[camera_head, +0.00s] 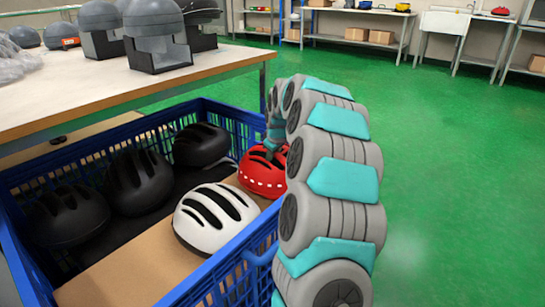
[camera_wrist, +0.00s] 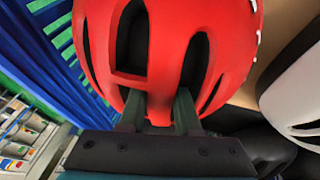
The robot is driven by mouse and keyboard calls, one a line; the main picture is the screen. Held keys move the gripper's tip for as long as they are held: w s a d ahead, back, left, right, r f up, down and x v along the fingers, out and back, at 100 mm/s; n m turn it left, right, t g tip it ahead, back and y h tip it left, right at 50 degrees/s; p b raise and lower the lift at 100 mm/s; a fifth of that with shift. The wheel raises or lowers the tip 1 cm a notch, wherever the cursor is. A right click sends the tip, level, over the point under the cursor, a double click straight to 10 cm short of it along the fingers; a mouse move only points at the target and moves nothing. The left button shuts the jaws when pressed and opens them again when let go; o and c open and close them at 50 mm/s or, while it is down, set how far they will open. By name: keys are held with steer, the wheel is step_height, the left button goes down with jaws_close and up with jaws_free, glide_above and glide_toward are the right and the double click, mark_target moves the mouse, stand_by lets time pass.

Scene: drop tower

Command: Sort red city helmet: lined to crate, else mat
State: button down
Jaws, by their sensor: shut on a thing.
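The red helmet (camera_head: 262,174) with dark vents and a row of white marks along its lower side is at the far right of the blue crate (camera_head: 237,107). My gripper (camera_wrist: 158,112) is shut on the red helmet, and its two dark fingers meet the red shell in the wrist view (camera_wrist: 170,45). In the head view my arm hides most of the gripper. The inside of the red helmet is hidden, so I cannot tell whether it has a lining. The mat cannot be made out for sure.
A white helmet (camera_head: 212,218) sits in the crate close to the red one. Black helmets (camera_head: 137,181) fill the crate's left side. A table (camera_head: 205,66) with grey helmets on block stands is behind the crate. The green floor (camera_head: 450,150) at the right is clear.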

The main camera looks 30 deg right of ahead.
steer(key=shift+f, duration=0.55)
stand_by(0.4)
steer(key=c, duration=0.5)
jaws_free()
steer(key=shift+c, duration=0.2)
steer(key=c, duration=0.3)
steer(key=shift+r+p, duration=1.35)
steer(key=shift+r, duration=2.7)
